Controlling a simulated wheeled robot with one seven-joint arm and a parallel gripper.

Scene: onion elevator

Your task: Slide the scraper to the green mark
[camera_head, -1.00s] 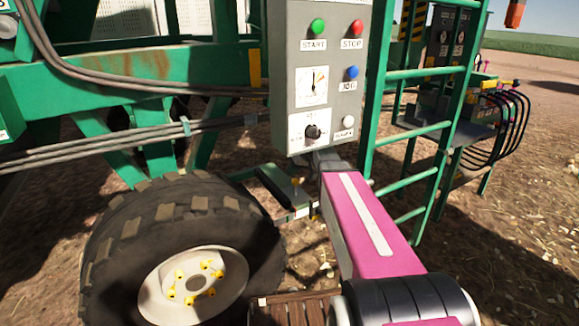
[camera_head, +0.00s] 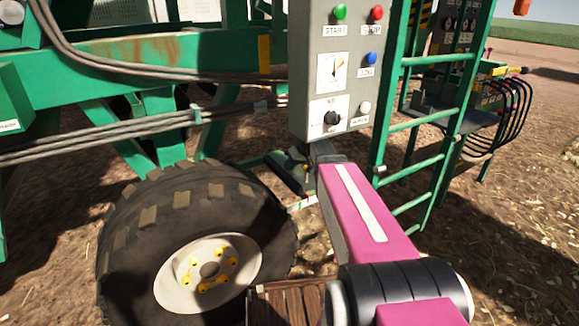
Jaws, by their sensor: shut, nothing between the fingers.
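A dark, flat piece with a green part (camera_head: 287,174) sits low beside the right side of the tyre (camera_head: 200,195); it may be the scraper, but it is small and partly hidden. A thin pale strip with coloured marks (camera_head: 303,203) lies just below it. I cannot make out clearly which mark is green. My pink arm reaches forward from the lower right, ending in a grey part below the control box. My gripper's fingers do not show; the arm hides that area, so I cannot see any contact with the scraper.
A grey control box (camera_head: 341,75) with coloured buttons hangs just above my arm's far end. A green ladder (camera_head: 420,125) stands close to the right. Grey cables (camera_head: 140,135) cross the green frame at left. Open soil lies at right.

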